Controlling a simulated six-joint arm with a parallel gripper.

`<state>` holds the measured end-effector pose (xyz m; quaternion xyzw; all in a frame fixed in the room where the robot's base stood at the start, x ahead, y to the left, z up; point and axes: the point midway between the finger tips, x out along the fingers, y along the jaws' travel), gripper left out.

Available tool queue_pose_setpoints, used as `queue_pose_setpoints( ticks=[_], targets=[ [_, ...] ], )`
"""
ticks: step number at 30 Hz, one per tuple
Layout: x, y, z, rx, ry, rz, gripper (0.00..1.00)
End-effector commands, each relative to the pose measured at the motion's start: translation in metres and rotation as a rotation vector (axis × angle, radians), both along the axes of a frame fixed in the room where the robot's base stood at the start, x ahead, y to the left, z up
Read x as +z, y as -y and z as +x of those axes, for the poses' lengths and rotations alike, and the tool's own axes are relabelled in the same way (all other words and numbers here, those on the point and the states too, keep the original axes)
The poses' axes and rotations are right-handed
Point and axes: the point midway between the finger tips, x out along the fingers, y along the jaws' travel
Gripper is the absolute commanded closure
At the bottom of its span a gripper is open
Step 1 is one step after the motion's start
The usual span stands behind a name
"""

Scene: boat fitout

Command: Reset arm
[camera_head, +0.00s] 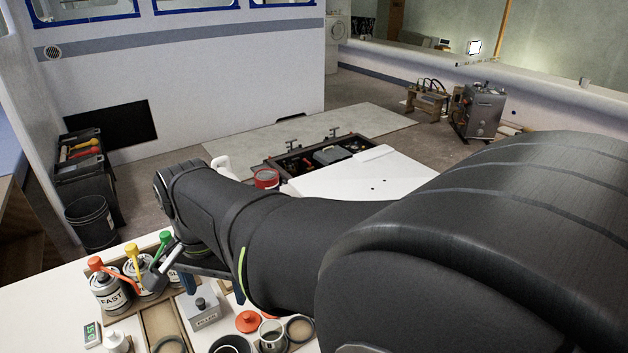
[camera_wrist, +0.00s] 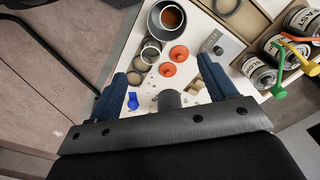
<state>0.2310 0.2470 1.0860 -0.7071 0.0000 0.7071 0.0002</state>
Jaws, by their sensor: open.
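My black arm reaches across the head view from the lower right. My gripper (camera_head: 212,286) hangs over the white worktop (camera_head: 45,303), and the arm hides part of its jaws. In the wrist view my gripper (camera_wrist: 160,67) has two blue fingers spread wide apart, with nothing held between them. Below and beyond the fingers lie two orange-red lids (camera_wrist: 178,54), grey cups and rings (camera_wrist: 151,51), and a small blue item (camera_wrist: 133,101). I cannot tell the exact height of the fingertips above the worktop.
Cans with orange, yellow and green pumps, one marked FAST (camera_head: 110,292), stand left of the gripper. A grey filler box (camera_head: 201,309) and a green-display scale (camera_head: 91,334) are close by. A black bucket (camera_head: 91,222) stands on the floor. An open hatch (camera_head: 320,153) lies beyond the arm.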

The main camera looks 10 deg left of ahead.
Motion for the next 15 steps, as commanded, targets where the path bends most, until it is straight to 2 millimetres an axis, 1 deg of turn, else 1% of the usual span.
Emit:
queue_pose_setpoints(
  ticks=[5,15],
  targets=[
    [-0.022,0.000,0.000,0.000,-0.003,-0.003,0.23],
    [-0.089,0.001,-0.001,0.000,-0.004,-0.005,0.23]
  ],
)
